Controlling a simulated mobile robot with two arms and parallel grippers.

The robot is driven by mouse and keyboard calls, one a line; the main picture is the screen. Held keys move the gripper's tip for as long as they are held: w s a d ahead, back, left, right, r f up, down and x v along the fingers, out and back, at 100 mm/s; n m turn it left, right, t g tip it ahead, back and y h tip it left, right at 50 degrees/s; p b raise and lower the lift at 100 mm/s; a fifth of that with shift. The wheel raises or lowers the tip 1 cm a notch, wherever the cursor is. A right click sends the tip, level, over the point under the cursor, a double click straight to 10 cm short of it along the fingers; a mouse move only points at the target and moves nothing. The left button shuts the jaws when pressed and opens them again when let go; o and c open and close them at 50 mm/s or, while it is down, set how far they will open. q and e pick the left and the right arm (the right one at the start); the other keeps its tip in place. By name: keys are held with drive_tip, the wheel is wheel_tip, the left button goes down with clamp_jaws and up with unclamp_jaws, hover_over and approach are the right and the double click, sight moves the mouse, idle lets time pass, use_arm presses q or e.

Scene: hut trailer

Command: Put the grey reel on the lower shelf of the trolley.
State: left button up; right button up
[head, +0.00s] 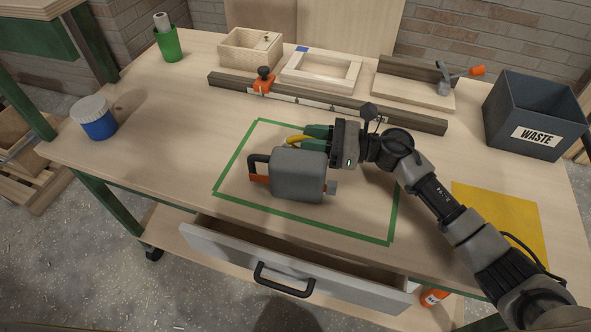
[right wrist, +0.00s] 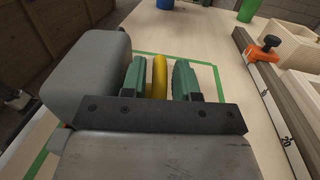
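The grey reel (head: 299,175), a boxy grey body with a black handle and an orange part, stands on the wooden top inside a green tape outline. It also shows at the left of the right wrist view (right wrist: 85,70). My right gripper (head: 308,138) is just behind it, its green fingers on either side of a yellow piece (right wrist: 159,77). Narrow gaps show between fingers and yellow piece; I cannot tell whether that piece belongs to the reel. A wooden lower shelf (head: 165,229) with a castor shows beneath the top. My left gripper is out of view.
A drawer (head: 300,273) stands open at the front, above part of the shelf. An orange item (head: 433,297) is low at the right. A waste bin (head: 533,115), a yellow sheet (head: 505,220), a blue jar (head: 94,118) and a wooden rail (head: 330,103) surround the outline.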

drive_tip(key=shift+c, duration=0.3)
clamp_jaws()
